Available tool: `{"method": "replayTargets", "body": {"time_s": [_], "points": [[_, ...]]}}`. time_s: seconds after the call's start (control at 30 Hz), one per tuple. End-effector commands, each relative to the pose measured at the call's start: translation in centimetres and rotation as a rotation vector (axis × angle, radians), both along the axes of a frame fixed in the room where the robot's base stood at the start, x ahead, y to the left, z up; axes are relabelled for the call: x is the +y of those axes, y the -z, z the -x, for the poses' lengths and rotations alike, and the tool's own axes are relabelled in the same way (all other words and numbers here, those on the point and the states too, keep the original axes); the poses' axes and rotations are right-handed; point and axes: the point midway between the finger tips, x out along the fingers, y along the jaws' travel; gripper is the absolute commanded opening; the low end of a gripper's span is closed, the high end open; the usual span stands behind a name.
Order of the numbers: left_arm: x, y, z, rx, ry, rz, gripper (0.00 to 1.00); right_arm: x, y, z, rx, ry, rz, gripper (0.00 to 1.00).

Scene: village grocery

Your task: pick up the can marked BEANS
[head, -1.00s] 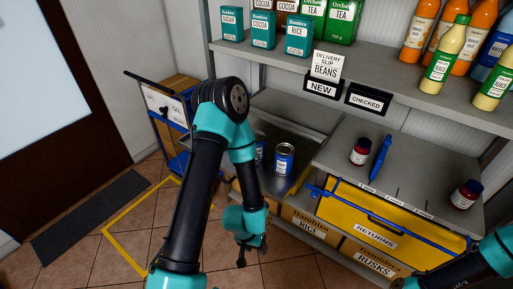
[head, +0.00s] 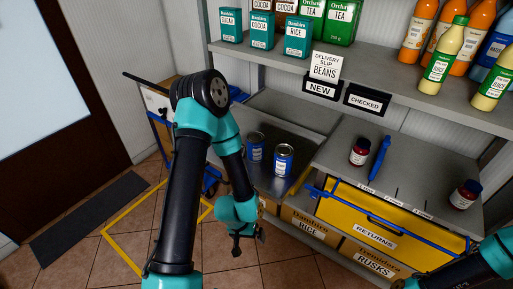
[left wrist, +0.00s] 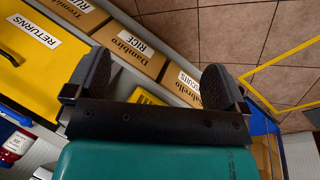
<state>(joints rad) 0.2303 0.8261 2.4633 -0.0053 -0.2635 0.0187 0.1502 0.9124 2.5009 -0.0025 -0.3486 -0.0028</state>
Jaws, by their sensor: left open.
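Two blue cans with pale labels stand upright on the grey metal shelf (head: 266,184): a left can (head: 255,147) and a right can (head: 283,160). Their lettering is too small to read. My left gripper (head: 249,242) is open and empty, hanging low in front of the shelf, below and left of the cans and apart from both. In the left wrist view its two dark fingers (left wrist: 156,75) are spread with nothing between them, and no can shows. My right arm shows at the lower right, its gripper out of view.
A delivery slip (head: 325,66) reading BEANS stands above a NEW sign (head: 321,89), beside a CHECKED sign (head: 368,102). A yellow RETURNS drawer (head: 350,208), dark jars (head: 360,152) and a blue pen-like object (head: 380,157) are right. Cartons (head: 309,228) sit below. Floor left is mostly open.

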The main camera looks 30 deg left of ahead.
Motion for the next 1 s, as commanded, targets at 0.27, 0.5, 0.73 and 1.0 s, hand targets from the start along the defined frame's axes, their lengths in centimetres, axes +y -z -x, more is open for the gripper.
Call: {"method": "replayTargets", "body": {"time_s": [0.27,0.5,0.73,1.0], "points": [[11.2,-4.9,-1.9,-0.013,-0.251,-0.027,1.0,0.0,0.0,0.0,0.0,0.0,0.0,0.43],[17.9,-8.5,-1.4,-0.021,-0.39,-0.049,1.0,0.0,0.0,0.0,0.0,0.0,0.0,0.43],[21.4,-11.2,-1.1,-0.058,-0.464,-0.073,1.0,0.0,0.0,0.0,0.0,0.0,0.0,0.43],[22.1,-14.3,-3.1,-0.205,-0.48,-0.124,1.0,0.0,0.0,0.0,0.0,0.0,0.0,0.43]]}}
